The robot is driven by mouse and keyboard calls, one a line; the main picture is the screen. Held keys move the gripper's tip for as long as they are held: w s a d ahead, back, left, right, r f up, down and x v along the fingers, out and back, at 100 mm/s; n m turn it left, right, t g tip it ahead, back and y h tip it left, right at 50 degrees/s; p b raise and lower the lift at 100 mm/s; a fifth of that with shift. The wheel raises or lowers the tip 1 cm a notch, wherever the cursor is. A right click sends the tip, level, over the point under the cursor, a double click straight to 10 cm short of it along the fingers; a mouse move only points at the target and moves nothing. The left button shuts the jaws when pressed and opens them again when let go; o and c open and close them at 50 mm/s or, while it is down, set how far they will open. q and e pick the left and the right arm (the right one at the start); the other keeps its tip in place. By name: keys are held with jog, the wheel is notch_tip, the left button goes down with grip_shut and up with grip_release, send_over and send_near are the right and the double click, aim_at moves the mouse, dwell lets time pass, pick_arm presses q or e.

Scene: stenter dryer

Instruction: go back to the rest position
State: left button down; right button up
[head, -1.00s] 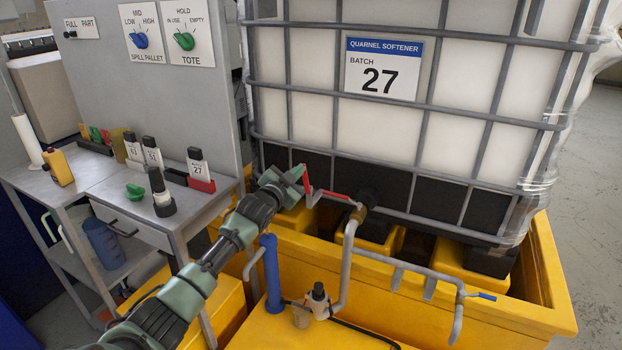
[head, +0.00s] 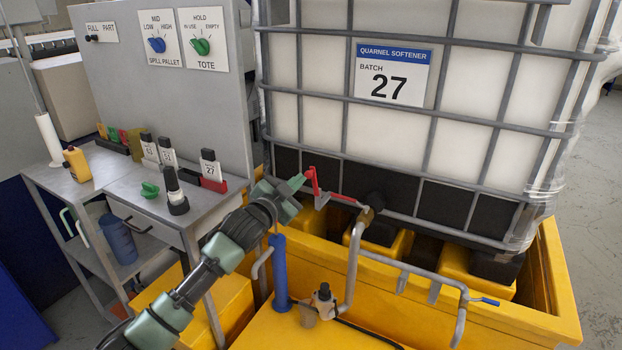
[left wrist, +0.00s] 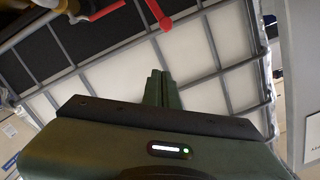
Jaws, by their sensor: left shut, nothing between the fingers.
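My left arm reaches in from the lower left of the head view. Its green left gripper (head: 299,182) is shut and empty, just left of the red valve handle (head: 314,181) in front of the tote. From the head view I cannot tell whether they touch. In the left wrist view the closed fingers (left wrist: 160,85) point at the tote's cage, and a red handle (left wrist: 158,14) shows beyond them at the top. My right gripper is in neither view.
The caged white tote (head: 480,110), labelled batch 27, stands on a yellow spill pallet (head: 545,318). A steel bench (head: 120,200) with bottles and a grey switch panel (head: 115,75) are at left.

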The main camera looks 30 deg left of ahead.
pick_arm(q)
jog(key=shift+a, duration=0.15)
jog(key=s+d+f+n+g, duration=0.1)
jog(key=s+f+g, duration=0.3)
jog(key=f, duration=1)
jog(key=s+d+f+n+g, duration=0.1)
jog(key=s+f, duration=0.5)
jog(key=f, duration=0.8)
jog(key=s+d+f+n+g, duration=0.1)
jog(key=s+f+g, duration=0.3)
jog(key=f, duration=1)
jog(key=s+d+f+g, duration=0.2)
jog(key=s+d+f, duration=0.1)
jog(key=s+f, duration=0.6)
jog(key=s+d+f+g, duration=0.1)
jog(key=s+d+f, duration=0.3)
jog(key=s+f, duration=0.55)
jog(key=s+d+f+g, duration=0.1)
jog(key=s+d+f, duration=0.1)
jog(key=s, duration=0.6)
jog(key=s+d+f+g+h, duration=0.1)
jog(key=s+d, duration=0.3)
jog(key=s, duration=0.5)
jog(key=s+d+f+g, duration=0.2)
jog(key=s+f, duration=0.1)
jog(key=s, duration=0.6)
jog(key=shift+s+d+f+h, duration=0.2)
jog(key=shift+d+f+h, duration=0.1)
jog(key=shift+d+h, duration=0.1)
